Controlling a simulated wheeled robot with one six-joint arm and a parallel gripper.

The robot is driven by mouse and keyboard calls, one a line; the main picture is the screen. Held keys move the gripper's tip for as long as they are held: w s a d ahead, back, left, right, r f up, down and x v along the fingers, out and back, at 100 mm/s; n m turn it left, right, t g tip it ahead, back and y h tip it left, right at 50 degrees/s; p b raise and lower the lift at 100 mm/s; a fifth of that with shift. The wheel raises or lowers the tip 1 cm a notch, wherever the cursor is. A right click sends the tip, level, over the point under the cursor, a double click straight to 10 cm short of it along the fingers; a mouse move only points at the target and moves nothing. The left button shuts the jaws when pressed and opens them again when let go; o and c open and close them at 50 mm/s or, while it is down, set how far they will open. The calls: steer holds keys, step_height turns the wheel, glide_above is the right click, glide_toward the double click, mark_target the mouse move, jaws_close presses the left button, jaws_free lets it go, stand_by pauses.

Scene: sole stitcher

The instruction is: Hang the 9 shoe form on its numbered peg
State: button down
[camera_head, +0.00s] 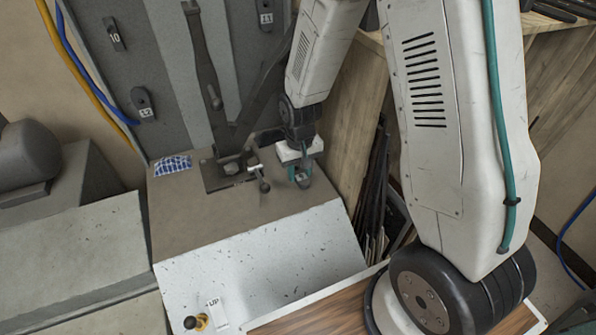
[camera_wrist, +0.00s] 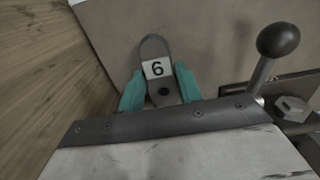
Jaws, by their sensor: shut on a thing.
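My gripper (camera_head: 298,172) is low over the brown top of the machine block (camera_head: 200,215), right of the black lever. In the wrist view, its teal fingers (camera_wrist: 160,88) are shut on a grey shoe form (camera_wrist: 153,47) with a rounded end and a dark hole. Its white label reads 6 from this side, which would be a 9 turned over. In the head view the form is small and partly hidden by the fingers. Whether it touches the top is unclear. On the grey panel (camera_head: 80,20) are dark labelled pieces: 10 (camera_head: 114,36), 12 (camera_head: 143,103) and 11 (camera_head: 266,18).
The black lever (camera_head: 205,70) and its bracket (camera_head: 222,175) stand close left of my gripper. A ball-ended handle (camera_wrist: 278,40) is close in the wrist view. A blue patterned patch (camera_head: 173,165) lies on the top. A wooden cabinet side (camera_head: 355,120) is at right.

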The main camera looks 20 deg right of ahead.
mark_target(299, 174)
steer(key=shift+f, duration=0.75)
steer(key=shift+f, duration=0.1)
steer(key=c, duration=0.9)
jaws_free()
steer(key=shift+c, duration=0.2)
step_height(299, 174, up, 12)
steer(key=s+d+r, duration=0.2)
steer(key=s+r, duration=0.9)
steer(key=r, duration=0.3)
steer(key=s+r, duration=0.2)
steer(key=s, duration=0.4)
steer(key=s+d+r+t, duration=0.1)
steer(key=s+r, duration=0.2)
steer(key=s, duration=0.4)
steer(key=shift+s+r, duration=0.15)
steer(key=shift+r, duration=0.1)
